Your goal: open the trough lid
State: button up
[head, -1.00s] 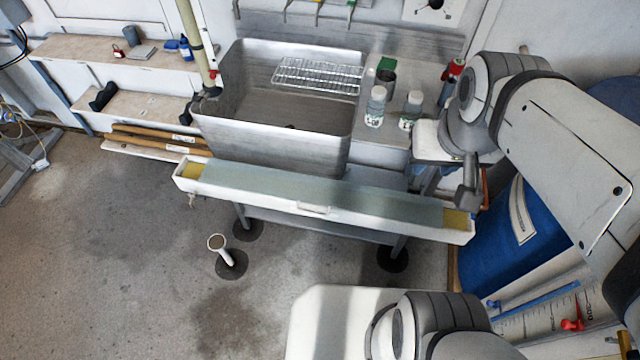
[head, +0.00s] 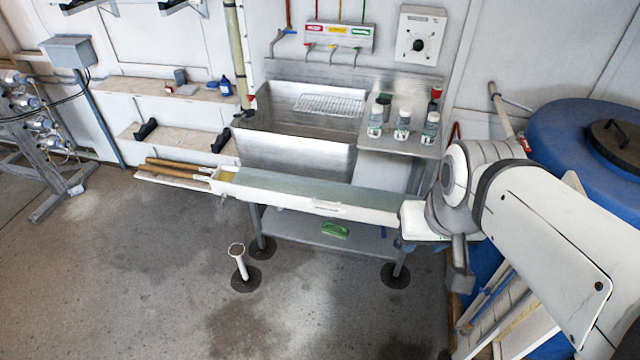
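The long white trough (head: 260,194) runs across the front of the steel sink. Its grey-green lid (head: 300,187) lies flat along the top, shut. A small pale handle (head: 328,206) sits at the middle of the lid's front edge. A yellow patch (head: 226,176) shows at the trough's left end. My arm covers the trough's right end. The end of my arm, my gripper (head: 425,220), is to the right of the handle and apart from it. Its fingers cannot be made out, so I cannot tell whether it is open or shut.
The steel sink (head: 295,160) and several bottles (head: 402,125) on its side board stand behind the trough. A blue barrel (head: 570,125) is at the right. A short white floor pipe (head: 241,262) stands in front at the left. The floor (head: 140,270) at the left is clear.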

aim_at(329, 194)
jog(key=u, duration=0.75)
jog(key=i, duration=1)
